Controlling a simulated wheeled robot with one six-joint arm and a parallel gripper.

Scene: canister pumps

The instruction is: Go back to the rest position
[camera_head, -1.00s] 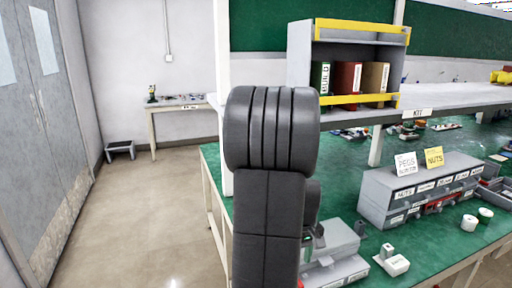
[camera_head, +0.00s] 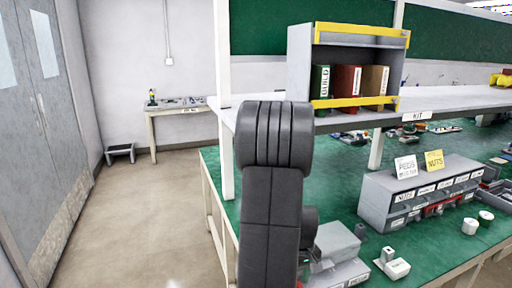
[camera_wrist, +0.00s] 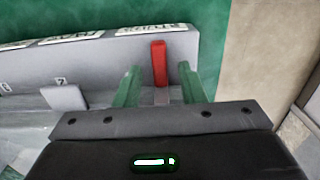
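My gripper (camera_wrist: 160,88) shows in the wrist view with two green fingers standing apart. They look open, with nothing clearly held between them. A red upright piece (camera_wrist: 159,62) appears in the gap, on or against a grey unit; I cannot tell its exact distance from the fingers. In the head view my dark arm rises in the middle and hides part of the bench. My gripper itself cannot be made out there.
A grey unit with labelled slots (camera_wrist: 95,66) lies ahead of the fingers. The floor (camera_head: 140,220) at left is clear.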

